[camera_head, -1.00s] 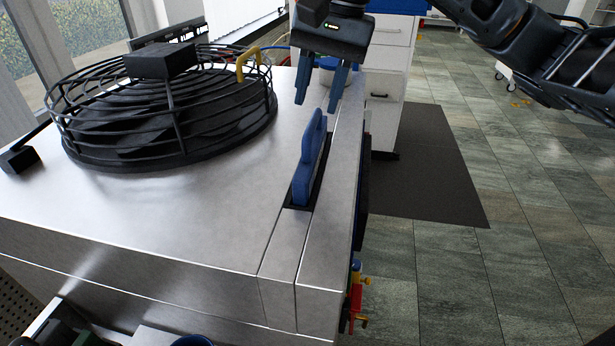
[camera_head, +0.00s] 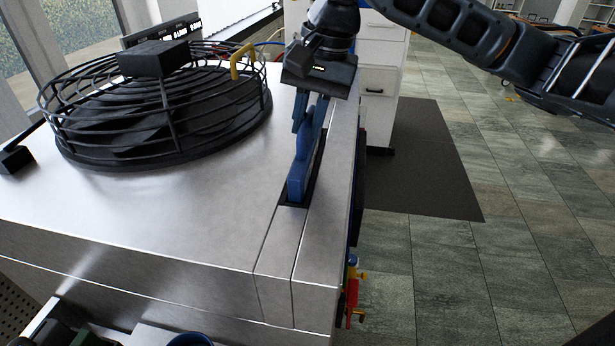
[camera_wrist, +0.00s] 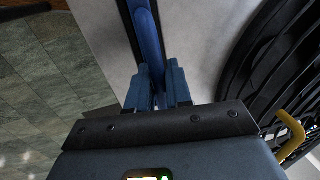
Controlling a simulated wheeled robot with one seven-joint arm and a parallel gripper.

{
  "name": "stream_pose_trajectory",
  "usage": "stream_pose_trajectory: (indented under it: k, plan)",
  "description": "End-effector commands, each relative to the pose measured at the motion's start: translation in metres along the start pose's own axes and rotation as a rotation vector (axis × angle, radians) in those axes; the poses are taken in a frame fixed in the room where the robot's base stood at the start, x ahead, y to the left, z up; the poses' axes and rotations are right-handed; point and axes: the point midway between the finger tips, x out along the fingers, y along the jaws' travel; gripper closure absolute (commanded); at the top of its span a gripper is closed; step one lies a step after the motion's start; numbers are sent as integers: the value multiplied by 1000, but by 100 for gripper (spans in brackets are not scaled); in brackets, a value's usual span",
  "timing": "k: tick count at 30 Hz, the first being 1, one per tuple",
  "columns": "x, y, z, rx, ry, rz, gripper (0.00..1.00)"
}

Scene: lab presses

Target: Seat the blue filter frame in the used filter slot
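The blue filter frame (camera_head: 301,172) stands upright in a narrow dark slot (camera_head: 318,172) along the right edge of the metal housing's top. Its upper part rises above the metal; how deep it sits is hidden. My gripper (camera_head: 309,118) is low over the far part of the frame, pointing down, with its blue fingers at the frame's top. In the wrist view the fingers (camera_wrist: 160,90) sit close together at the end of the blue frame (camera_wrist: 148,35). Whether they are closed on it cannot be told; the contact is hidden.
A round black fan guard (camera_head: 160,110) with a yellow handle (camera_head: 237,62) stands on the metal top (camera_head: 130,215) to the left. White drawers (camera_head: 382,80) stand behind, and a dark mat (camera_head: 425,165) lies on the tiled floor to the right. Red and yellow fittings (camera_head: 352,295) hang on the housing's side.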

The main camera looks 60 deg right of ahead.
Motion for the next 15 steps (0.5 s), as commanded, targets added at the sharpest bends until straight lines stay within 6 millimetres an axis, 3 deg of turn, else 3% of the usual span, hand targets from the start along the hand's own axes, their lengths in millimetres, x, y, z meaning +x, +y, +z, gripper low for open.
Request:
stream_pose_trajectory:
  k: [4,15]
  plan:
    - [0,0,0,0,0,0,100]
    - [0,0,0,0,0,0,100]
